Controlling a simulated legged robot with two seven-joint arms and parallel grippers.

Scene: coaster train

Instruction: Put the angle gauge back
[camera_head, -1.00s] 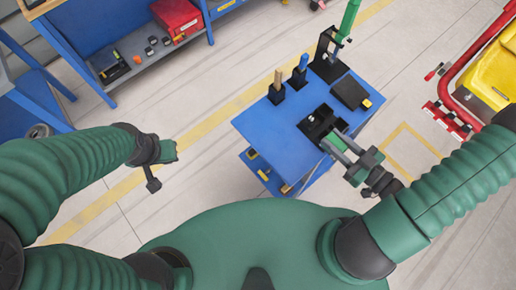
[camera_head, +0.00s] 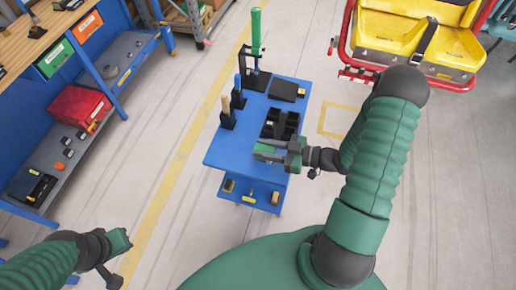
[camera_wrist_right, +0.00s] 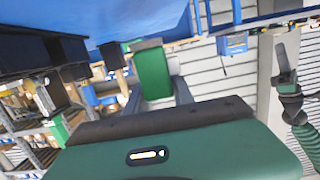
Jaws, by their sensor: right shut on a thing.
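My right gripper (camera_head: 279,150) is at the near right edge of the blue cart top (camera_head: 228,152), just in front of a black holder with open compartments (camera_head: 282,122). It is shut on a small green piece, which I take to be the angle gauge (camera_wrist_right: 152,73); in the right wrist view it sits between the grey fingers. Its far end is partly hidden. The cart's blue surface and dark holder walls show beside it in that view. My left gripper (camera_head: 116,256) is low at the left, away from the cart; its jaw opening is unclear.
On the cart stand a green-handled tool (camera_head: 256,35), a blue-handled tool (camera_head: 238,90), a wooden-handled tool (camera_head: 226,110) and a flat black case (camera_head: 287,90). A blue shelf unit (camera_head: 120,80) is at left. A yellow seat with red rails (camera_head: 410,40) is at upper right.

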